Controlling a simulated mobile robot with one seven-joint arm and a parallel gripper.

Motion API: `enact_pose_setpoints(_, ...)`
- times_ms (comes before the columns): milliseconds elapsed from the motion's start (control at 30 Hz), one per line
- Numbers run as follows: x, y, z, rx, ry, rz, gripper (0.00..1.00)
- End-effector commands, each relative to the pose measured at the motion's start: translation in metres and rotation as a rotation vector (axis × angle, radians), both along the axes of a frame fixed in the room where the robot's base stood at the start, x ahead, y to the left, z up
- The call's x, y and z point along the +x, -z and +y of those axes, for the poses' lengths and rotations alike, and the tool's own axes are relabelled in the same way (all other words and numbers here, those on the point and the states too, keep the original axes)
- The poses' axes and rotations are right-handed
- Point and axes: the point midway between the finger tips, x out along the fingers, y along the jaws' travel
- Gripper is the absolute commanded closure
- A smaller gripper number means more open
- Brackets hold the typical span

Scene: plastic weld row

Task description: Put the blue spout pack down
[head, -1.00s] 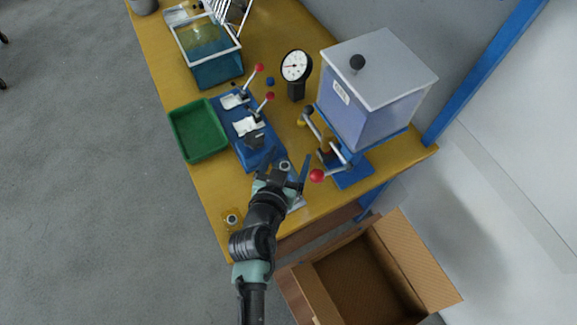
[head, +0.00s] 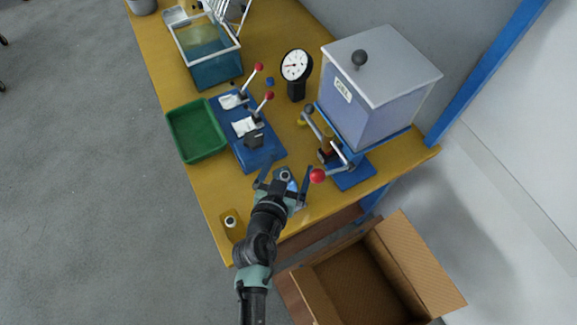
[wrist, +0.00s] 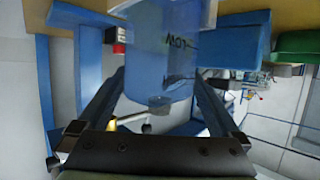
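The blue spout pack (wrist: 160,50) is a translucent blue body with dark lettering and a small spout, in the upper middle of the wrist view. It lies between the two spread fingers of my gripper (wrist: 160,85). In the head view my gripper (head: 285,181) is over the near end of the table, with its fingers apart. The fingers stand wide on either side of the pack and look open; any contact at the tips is hard to see. The pack is mostly hidden by my gripper in the head view, so what lies under it is unclear.
A blue lever fixture (head: 262,158) and a green tray (head: 196,131) are beyond my gripper. A tank (head: 377,96) on a blue stand with a red-knobbed lever (head: 317,176) is close on the right. An open cardboard box (head: 392,246) is below the table edge.

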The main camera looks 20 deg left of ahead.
Motion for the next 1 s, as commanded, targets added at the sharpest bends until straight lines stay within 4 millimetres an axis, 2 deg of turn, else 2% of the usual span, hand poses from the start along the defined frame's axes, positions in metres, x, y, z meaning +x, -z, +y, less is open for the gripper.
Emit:
enact_pose_setpoints(300,0.0,-0.008,0.0,0.0,0.0,0.001,0.0)
enact_pose_setpoints(433,-0.018,-0.01,-0.002,0.001,-0.001,0.001,0.0)
enact_pose_setpoints(800,-0.081,-0.035,-0.011,0.0,0.001,0.002,0.0)
enact_pose_setpoints(1000,-0.102,-0.045,-0.014,0.0,0.0,0.002,0.0)
